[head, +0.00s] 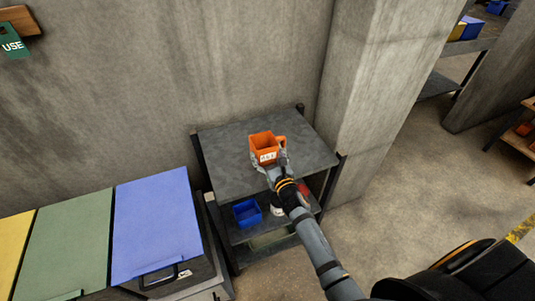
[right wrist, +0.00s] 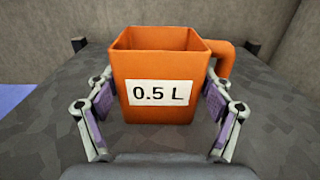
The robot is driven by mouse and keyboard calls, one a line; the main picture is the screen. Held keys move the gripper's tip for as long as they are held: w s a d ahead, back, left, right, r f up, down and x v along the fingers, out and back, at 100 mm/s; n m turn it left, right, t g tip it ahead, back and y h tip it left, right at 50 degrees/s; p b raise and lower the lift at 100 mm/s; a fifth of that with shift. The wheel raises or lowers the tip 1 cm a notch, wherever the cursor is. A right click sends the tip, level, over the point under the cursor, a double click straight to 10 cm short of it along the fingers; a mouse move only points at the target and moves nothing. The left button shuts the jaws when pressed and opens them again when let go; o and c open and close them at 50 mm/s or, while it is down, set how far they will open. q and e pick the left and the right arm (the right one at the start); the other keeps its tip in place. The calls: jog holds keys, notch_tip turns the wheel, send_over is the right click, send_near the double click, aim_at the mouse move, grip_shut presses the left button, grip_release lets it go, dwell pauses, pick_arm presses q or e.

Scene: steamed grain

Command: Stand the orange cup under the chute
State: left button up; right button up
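The orange cup (head: 264,147) is square, with a side handle and a "0.5 L" label. It stands upright on the grey top of a small table (head: 222,163). In the right wrist view the cup (right wrist: 160,62) is mouth up, with its handle on the right. My right gripper (right wrist: 160,98) has one finger at each side of the cup, with the pads close to its sides. I cannot tell whether they press on it. In the head view my right gripper (head: 270,165) is at the cup's near side. I see no chute. My left gripper is out of view.
A blue bin (head: 247,213) sits on the shelf below the tabletop. Bins with blue (head: 157,225), green (head: 65,245) and yellow lids stand at the left. A concrete wall is behind the table, and a pillar (head: 375,90) stands to its right. Open floor lies further right.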

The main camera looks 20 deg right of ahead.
jog(key=shift+o, duration=1.4)
jog(key=shift+d, duration=0.2)
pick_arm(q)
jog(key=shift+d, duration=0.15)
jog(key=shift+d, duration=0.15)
pick_arm(e)
jog(key=shift+a+r, duration=0.1)
jog(key=shift+a, duration=0.05)
jog(key=shift+r, duration=0.2)
pick_arm(q)
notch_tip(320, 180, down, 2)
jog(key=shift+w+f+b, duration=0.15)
jog(key=shift+b, duration=1.1)
pick_arm(e)
jog(key=s, duration=1.2)
jog(key=shift+d, duration=0.2)
jog(key=shift+f, duration=0.15)
